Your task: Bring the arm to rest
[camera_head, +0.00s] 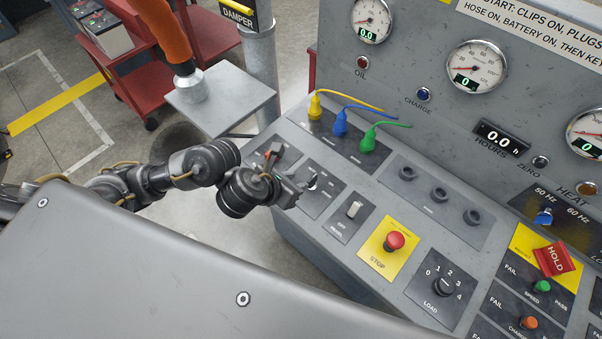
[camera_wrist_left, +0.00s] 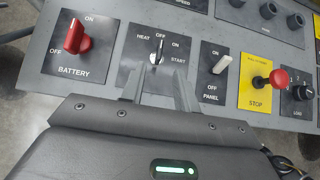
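My left arm reaches in from the left in the camera_head view, and its gripper (camera_head: 299,189) is over the lower left part of the grey control panel (camera_head: 300,225). In the left wrist view the two fingers of the left gripper (camera_wrist_left: 161,68) stand apart with nothing held between them. Just beyond the fingertips is the key switch (camera_wrist_left: 157,48), marked HEAT, ON and START. It also shows beside the gripper in the camera_head view (camera_head: 312,182). I cannot tell whether a finger touches it. My right gripper is not in view.
A red battery switch (camera_wrist_left: 77,38) is left of the fingers. A white panel switch (camera_head: 354,209) and red stop button (camera_head: 395,241) are to the right. Yellow (camera_head: 315,107), blue (camera_head: 340,123) and green (camera_head: 368,139) plugs stand behind. Floor shows left of the panel.

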